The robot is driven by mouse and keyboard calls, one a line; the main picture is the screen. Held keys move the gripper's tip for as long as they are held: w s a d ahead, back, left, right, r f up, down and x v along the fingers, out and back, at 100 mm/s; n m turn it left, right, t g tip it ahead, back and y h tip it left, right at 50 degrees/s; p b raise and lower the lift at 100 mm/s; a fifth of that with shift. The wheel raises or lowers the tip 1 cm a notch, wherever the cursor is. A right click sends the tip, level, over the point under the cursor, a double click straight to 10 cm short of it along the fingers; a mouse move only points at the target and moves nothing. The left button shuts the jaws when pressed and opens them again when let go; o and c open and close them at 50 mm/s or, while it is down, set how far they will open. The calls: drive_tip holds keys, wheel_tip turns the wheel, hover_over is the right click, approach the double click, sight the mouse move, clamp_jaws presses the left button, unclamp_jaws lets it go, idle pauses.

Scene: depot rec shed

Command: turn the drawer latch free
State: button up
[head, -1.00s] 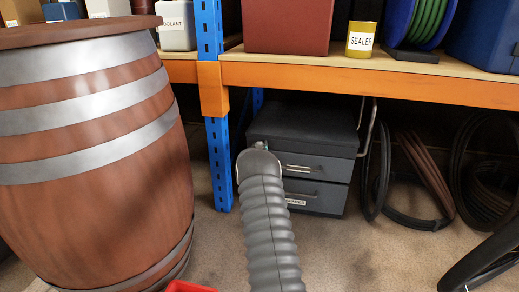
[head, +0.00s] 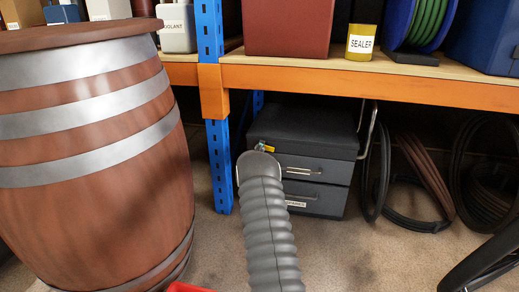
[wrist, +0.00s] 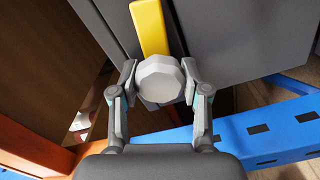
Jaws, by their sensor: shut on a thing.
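The drawer latch is a pale faceted knob (wrist: 160,80) with a yellow lever (wrist: 150,27) running up from it in the wrist view. In the head view the yellow lever (head: 267,148) shows at the upper left of the dark grey drawer cabinet (head: 305,130), pointing right. The cabinet's two drawers look closed. My gripper (wrist: 160,83) is shut on the knob, one finger on each side. In the head view my grey ribbed arm hides the gripper and the left part of the drawer fronts.
A blue shelf post (head: 219,165) stands just left of the cabinet, with a large barrel (head: 90,160) further left. An orange shelf beam (head: 400,85) crosses above the cabinet. The floor in front is partly clear.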

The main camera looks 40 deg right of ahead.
drive_tip(key=shift+n, duration=1.1)
drive_tip(key=o, duration=1.2)
drive_tip(key=shift+d, duration=0.1)
drive_tip(key=shift+c, duration=0.2)
drive_tip(key=v, duration=1.2)
